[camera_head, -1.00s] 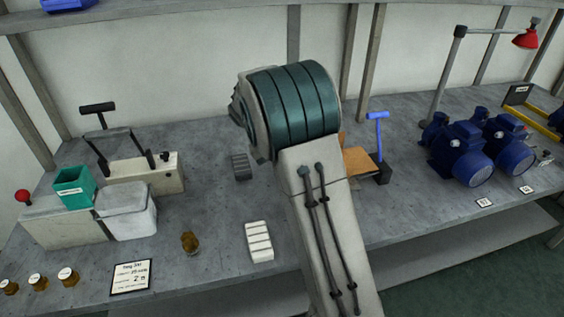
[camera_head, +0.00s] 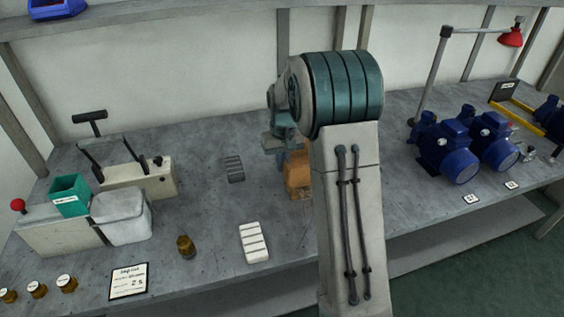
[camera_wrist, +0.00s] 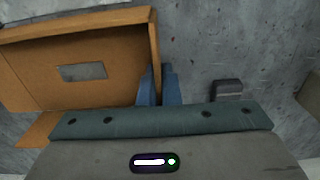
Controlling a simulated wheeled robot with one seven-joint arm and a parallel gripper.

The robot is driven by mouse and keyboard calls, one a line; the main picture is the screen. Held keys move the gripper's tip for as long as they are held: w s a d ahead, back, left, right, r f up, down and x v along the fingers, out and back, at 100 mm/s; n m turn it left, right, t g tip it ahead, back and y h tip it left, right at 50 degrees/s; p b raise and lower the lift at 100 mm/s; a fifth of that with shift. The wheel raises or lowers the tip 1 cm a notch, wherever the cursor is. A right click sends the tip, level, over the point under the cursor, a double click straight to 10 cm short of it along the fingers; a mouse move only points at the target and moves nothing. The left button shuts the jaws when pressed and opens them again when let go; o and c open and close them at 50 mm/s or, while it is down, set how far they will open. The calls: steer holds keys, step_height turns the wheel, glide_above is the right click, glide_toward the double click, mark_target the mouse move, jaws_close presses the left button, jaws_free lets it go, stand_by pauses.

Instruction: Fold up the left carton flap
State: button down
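The brown open carton (camera_wrist: 80,70) fills the left of the wrist view, with a grey patch on its inside. A flap corner (camera_wrist: 38,128) shows at its lower left. In the head view the carton (camera_head: 298,176) is partly hidden behind my arm. My gripper (camera_wrist: 158,86) has its blue fingers low at the carton's right side wall, close together around its edge. Whether they pinch the wall or only stand beside it is unclear. In the head view my gripper (camera_head: 281,158) is at the carton's left edge.
A dark slotted block (camera_head: 233,168) and a white slotted block (camera_head: 254,243) lie left of the carton. A brown jar (camera_head: 185,247) stands further left. Blue pumps (camera_head: 450,150) stand on the right. Bare bench lies between the blocks.

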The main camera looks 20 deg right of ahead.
steer(key=shift+f, duration=0.1)
steer(key=c, duration=1.6)
jaws_free()
steer(key=shift+c, duration=0.2)
step_height(320, 180, up, 14)
steer(key=shift+d+f, duration=0.1)
